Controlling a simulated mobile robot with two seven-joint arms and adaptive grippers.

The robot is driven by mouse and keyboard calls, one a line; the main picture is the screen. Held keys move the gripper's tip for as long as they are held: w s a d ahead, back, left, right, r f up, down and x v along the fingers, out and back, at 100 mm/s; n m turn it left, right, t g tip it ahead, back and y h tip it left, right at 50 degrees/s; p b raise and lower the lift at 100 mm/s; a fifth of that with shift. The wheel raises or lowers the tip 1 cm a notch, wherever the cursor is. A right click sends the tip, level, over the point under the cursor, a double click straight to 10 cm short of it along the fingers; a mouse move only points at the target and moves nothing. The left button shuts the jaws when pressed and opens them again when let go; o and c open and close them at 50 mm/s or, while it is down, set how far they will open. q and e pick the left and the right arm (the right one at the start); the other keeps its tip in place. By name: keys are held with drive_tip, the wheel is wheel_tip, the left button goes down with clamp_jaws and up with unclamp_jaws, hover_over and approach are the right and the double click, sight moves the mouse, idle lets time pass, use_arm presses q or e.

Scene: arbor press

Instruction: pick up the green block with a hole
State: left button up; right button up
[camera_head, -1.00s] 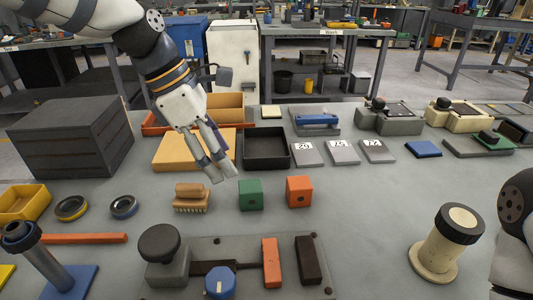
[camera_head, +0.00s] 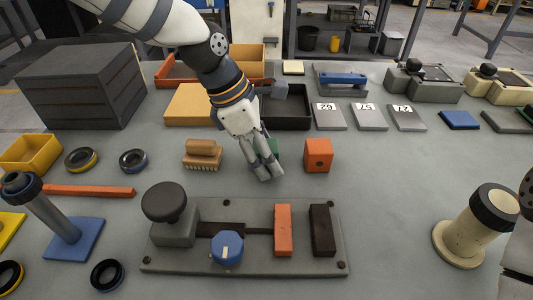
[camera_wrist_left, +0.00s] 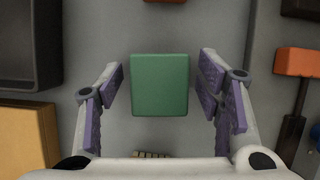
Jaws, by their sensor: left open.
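The green block (camera_wrist_left: 160,85) lies between the two spread fingers of my left gripper (camera_wrist_left: 160,88) in the left wrist view, with a gap on each side. Its hole does not show there. In the head view the green block (camera_head: 273,147) is mostly hidden behind my left gripper (camera_head: 264,172), which is over the worktable. The gripper is open and holds nothing. Part of my right arm shows at the right edge of the head view, but its gripper is out of view.
An orange block with a hole (camera_head: 318,155) stands right of the green one. A wooden brush (camera_head: 202,155) is to the left. A grey fixture plate (camera_head: 180,258) lies in front, and a black tray (camera_head: 291,123) behind. The table at right centre is clear.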

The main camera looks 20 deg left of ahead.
use_arm(q)
drive_tip(key=shift+r, duration=0.2)
clamp_jaws()
